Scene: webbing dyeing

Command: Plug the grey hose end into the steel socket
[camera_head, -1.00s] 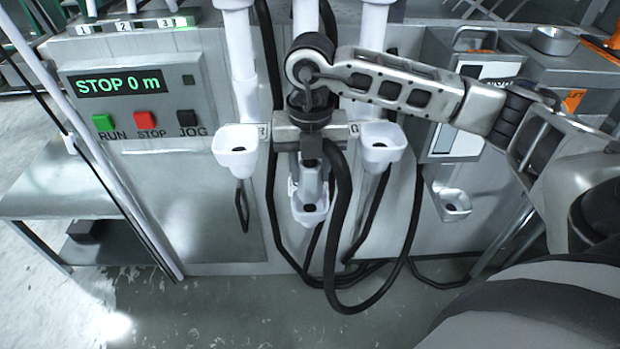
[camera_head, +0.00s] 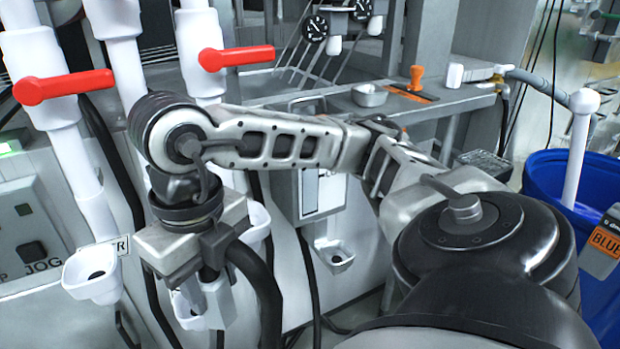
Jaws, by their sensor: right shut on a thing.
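My right gripper (camera_head: 208,268) is shut on the hose, at the left of the view, in front of the machine's white pipes. The dark hose (camera_head: 262,290) bends out of the jaws and hangs down to the right. A light grey piece (camera_head: 218,301), seemingly the hose end, points down below the jaws. A steel socket cup (camera_head: 334,256) sits on the machine front, right of the gripper and apart from it. White funnel cups (camera_head: 92,276) are left of the gripper and right of it (camera_head: 257,224); another (camera_head: 187,312) is partly hidden below it. My left gripper is out of view.
Red valve handles (camera_head: 62,86) stick out from the white pipes. A steel shelf (camera_head: 445,105) with an orange knob (camera_head: 416,78) stands behind my right arm. A blue barrel (camera_head: 560,180) with a white rod is at the right. Black hoses hang along the machine front.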

